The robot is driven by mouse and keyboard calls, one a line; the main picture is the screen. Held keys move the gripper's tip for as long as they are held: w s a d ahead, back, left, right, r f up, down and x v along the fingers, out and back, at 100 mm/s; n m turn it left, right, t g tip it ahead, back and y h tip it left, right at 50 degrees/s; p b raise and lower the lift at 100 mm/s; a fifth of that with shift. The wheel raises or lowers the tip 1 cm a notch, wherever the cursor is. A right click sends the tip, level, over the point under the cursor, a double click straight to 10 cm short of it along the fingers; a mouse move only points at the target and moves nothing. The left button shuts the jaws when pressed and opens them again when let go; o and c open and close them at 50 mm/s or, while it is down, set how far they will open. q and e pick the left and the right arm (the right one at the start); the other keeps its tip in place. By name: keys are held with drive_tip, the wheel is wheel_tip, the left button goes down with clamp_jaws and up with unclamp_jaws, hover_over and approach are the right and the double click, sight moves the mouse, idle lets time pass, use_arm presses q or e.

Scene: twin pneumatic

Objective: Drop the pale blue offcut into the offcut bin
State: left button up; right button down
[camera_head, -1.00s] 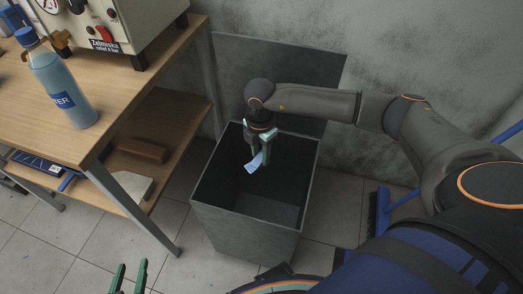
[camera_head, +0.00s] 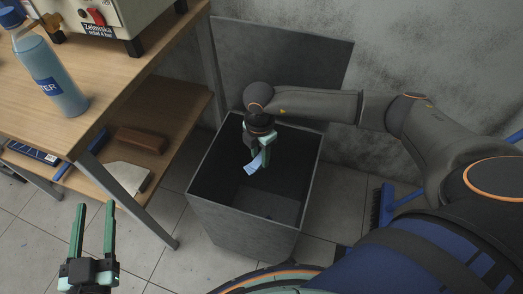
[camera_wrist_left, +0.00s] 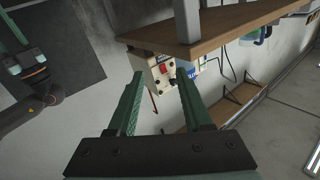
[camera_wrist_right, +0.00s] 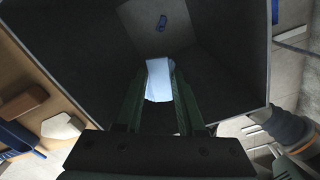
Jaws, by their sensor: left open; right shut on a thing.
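The pale blue offcut (camera_head: 253,166) is a small strip held between the fingertips of my right gripper (camera_head: 259,158), which is shut on it. It also shows in the right wrist view (camera_wrist_right: 159,80). The right gripper points down inside the mouth of the open grey offcut bin (camera_head: 222,213), with the offcut below the rim level and above the floor. In the right wrist view a small dark blue piece (camera_wrist_right: 162,22) lies inside the bin. My left gripper (camera_head: 92,208) is open and empty at the lower left of the head view, beside the bench.
A wooden bench (camera_head: 120,70) on the left carries a blue bottle (camera_head: 50,75) and a control box. Its lower shelf holds a brown block (camera_head: 142,140) and a pale block (camera_head: 125,178). The grey lid (camera_head: 285,65) stands up behind the bin. A blue broom (camera_head: 384,205) is at the right.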

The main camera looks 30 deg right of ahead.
sight(260, 158)
use_arm(q)
drive_tip(key=shift+w+d+r+m+t+h, duration=0.15)
drive_tip(key=shift+r+t, duration=0.1)
drive_tip(key=shift+r, duration=0.35)
drive_tip(key=shift+s+d+r+m+t+h, duration=0.1)
drive_tip(key=shift+d+r+t, duration=0.1)
drive_tip(key=shift+r, duration=0.45)
drive_tip(key=shift+w+d+r+m+t+h, duration=0.15)
drive_tip(key=shift+r+t, duration=0.1)
drive_tip(key=shift+r, duration=0.35)
use_arm(e)
drive_tip(key=shift+f, duration=0.55)
drive_tip(key=shift+c, duration=2.2)
unclamp_jaws()
drive_tip(key=shift+r, duration=0.15)
